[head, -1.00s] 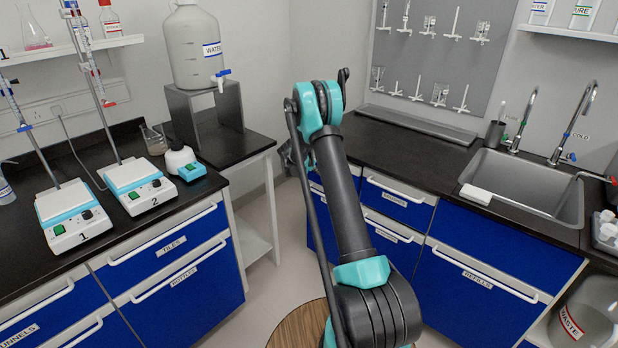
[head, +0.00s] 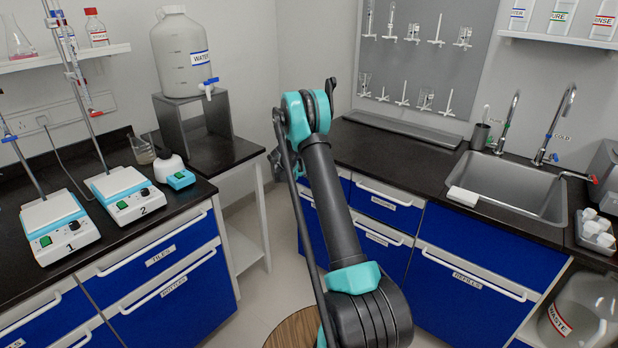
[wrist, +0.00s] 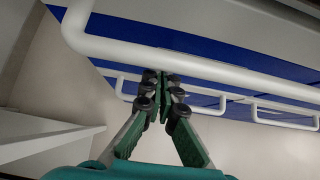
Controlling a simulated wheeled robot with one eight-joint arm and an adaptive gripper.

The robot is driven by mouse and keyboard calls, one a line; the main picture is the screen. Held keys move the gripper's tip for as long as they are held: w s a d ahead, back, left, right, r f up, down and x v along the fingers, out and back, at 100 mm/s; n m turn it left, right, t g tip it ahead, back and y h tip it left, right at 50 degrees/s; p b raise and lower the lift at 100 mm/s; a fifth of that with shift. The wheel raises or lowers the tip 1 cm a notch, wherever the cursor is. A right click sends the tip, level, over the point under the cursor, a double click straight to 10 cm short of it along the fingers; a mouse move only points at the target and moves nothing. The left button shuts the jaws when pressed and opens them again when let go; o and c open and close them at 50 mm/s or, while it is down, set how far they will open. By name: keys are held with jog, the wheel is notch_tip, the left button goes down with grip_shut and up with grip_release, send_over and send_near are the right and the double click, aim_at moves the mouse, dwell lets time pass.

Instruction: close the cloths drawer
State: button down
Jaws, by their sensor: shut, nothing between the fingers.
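No label that I can read says cloths. In the head view, the right counter has a blue upper drawer (head: 385,207) and a blue lower drawer (head: 385,250) with labels too small to read. More blue fronts to their left are partly hidden by my arm. In the wrist view, a white bar handle (wrist: 200,65) crosses close in front of a blue front (wrist: 170,37). My gripper (wrist: 163,77) is shut and empty, with its tips at the handle's lower edge; contact is unclear. My arm mostly hides the gripper in the head view.
The left counter has drawers labelled tiles (head: 160,255) and bottles (head: 172,287). A drawer labelled refills (head: 470,283) is under the sink (head: 515,190). A waste bin (head: 583,315) stands at lower right. A white side table (head: 245,235) stands at the back corner. Open floor lies between the counters.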

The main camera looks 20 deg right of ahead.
jog(key=s+a+f+v, duration=0.1)
jog(key=v, duration=1.1)
jog(key=s+r+m+y, duration=0.2)
jog(key=s+r+m, duration=0.35)
jog(key=s, duration=0.45)
jog(key=s+a+f+m+y, duration=0.1)
jog(key=s+m, duration=0.9)
jog(key=s, duration=1)
jog(key=s+a+f+m+g+y, duration=0.1)
jog(key=s+a+m+y, duration=0.2)
jog(key=s+m, duration=0.6)
jog(key=s+y, duration=0.1)
jog(key=s, duration=1)
jog(key=shift+m, duration=0.35)
